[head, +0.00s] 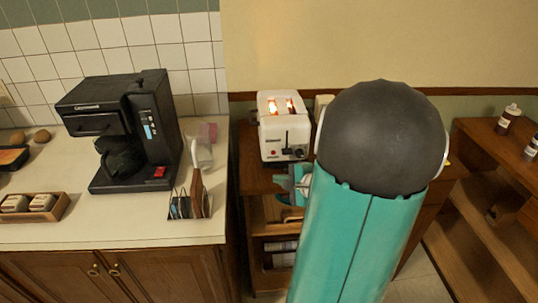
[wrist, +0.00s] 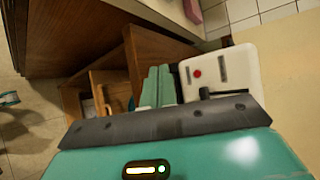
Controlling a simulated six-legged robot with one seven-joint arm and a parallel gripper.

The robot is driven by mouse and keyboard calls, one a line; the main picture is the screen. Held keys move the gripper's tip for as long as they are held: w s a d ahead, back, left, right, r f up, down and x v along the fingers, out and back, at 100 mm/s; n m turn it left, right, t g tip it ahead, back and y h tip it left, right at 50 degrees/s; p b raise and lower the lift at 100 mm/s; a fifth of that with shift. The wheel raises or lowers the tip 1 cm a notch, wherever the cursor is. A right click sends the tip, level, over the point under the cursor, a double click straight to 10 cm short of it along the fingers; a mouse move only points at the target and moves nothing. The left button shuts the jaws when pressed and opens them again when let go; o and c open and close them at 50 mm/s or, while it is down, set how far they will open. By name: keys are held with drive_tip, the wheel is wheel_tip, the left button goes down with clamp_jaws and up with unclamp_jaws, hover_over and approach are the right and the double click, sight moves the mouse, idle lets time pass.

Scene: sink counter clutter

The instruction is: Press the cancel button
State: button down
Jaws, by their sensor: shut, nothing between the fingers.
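A white toaster (head: 278,139) with two glowing orange slots stands on a wooden shelf unit in the head view. Its front panel (wrist: 222,66) fills the upper right of the wrist view. A small round red button (wrist: 197,73) sits on that panel, likely the cancel button; no label is readable. A dark lever (wrist: 205,92) is below it. My gripper (wrist: 158,73) is shut and empty, its teal fingers side by side just left of the panel. Contact with the toaster cannot be told. In the head view my arm partly hides the gripper (head: 298,178).
A black coffee maker (head: 125,130) with a red switch stands on the left counter (head: 60,226), with a small rack (head: 186,203) near the counter's edge. Wooden shelves (head: 485,225) with bottles stand at right. My arm hides the area right of the toaster.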

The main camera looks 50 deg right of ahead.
drive_tip(key=shift+w+d, duration=1.5)
drive_tip(key=shift+w, duration=0.2)
drive_tip(key=shift+w+d, duration=1.45)
drive_tip(key=shift+w, duration=0.2)
drive_tip(key=shift+w+d, duration=0.25)
drive_tip(key=shift+w, duration=0.05)
drive_tip(key=shift+w+d, duration=0.2)
drive_tip(key=shift+w, duration=0.05)
idle(0.6)
drive_tip(key=shift+s+a, duration=0.5)
drive_tip(key=shift+s, duration=0.05)
drive_tip(key=shift+s, duration=0.1)
drive_tip(key=shift+s+a, duration=1.6)
drive_tip(key=shift+s, duration=0.25)
